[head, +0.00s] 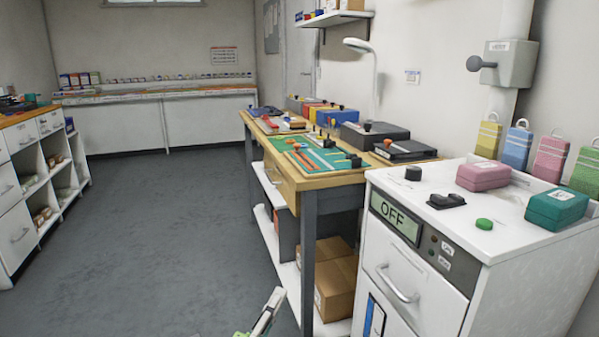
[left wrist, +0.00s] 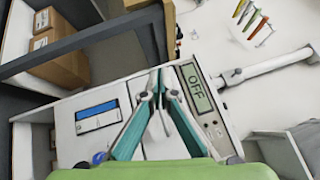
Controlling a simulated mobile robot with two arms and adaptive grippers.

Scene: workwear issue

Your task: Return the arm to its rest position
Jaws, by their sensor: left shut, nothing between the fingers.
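My left gripper (head: 268,312) shows at the bottom edge of the head view, low in front of the workbench and left of the white cabinet. Only a small part of it shows there. In the left wrist view its two teal fingers (left wrist: 157,78) meet at the tips, shut with nothing held. Behind them is the front of the white cabinet (left wrist: 118,94) with its OFF display (left wrist: 196,88). The fingers partly cover that front; I cannot tell how far they are from it. My right gripper is in neither view.
The white cabinet (head: 416,280) stands at the right with a pink case (head: 483,177) and a teal case (head: 556,208) on top. The workbench (head: 311,182) holds tools and boxes, with cardboard boxes (head: 336,287) beneath. The grey floor (head: 150,230) at left is clear.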

